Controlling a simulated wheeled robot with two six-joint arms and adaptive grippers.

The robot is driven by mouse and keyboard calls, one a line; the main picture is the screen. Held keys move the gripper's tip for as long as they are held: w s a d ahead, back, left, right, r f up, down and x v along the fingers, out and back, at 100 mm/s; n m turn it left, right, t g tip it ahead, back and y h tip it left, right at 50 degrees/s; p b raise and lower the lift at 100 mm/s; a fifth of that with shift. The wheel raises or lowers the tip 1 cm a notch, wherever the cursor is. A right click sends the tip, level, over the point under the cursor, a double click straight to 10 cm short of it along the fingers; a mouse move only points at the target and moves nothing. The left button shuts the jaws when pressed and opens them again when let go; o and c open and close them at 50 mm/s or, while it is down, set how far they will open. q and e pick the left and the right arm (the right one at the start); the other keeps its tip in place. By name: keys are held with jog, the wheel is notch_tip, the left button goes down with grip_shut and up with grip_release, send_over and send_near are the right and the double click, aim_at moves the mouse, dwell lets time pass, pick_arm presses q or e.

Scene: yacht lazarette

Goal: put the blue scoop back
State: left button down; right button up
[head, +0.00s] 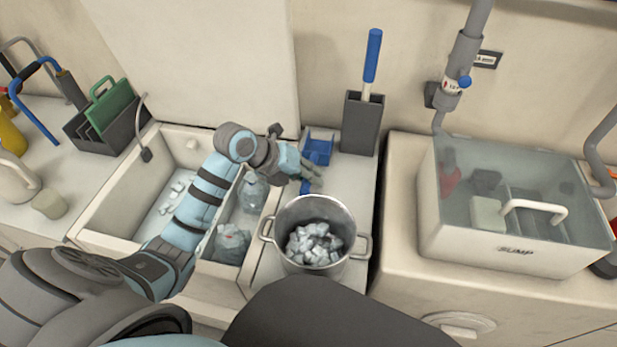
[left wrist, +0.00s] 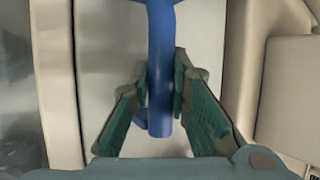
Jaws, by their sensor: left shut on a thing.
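The blue scoop (head: 318,148) is at the counter strip between the sink and the grey upright holder. Its blue handle (left wrist: 160,40) runs between the fingers of my left gripper in the left wrist view. My left gripper (head: 308,179) is shut on this handle, one finger on each side. Whether the scoop touches the counter I cannot tell. A steel pot (head: 314,212) with several ice chunks (head: 314,244) stands just in front of the gripper. My right gripper is out of view.
The grey holder (head: 361,124) with a blue-handled tool stands behind the pot. The sink (head: 110,220) on the left holds ice and bagged items. A clear-lidded sump box (head: 510,240) is on the right. A green-and-grey caddy (head: 107,118) stands at the back left.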

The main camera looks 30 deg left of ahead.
pick_arm(q)
jog(key=c, duration=1.5)
grip_release()
jog(key=shift+r, duration=0.15)
jog(key=p+v, duration=0.3)
jog(key=v, duration=0.9)
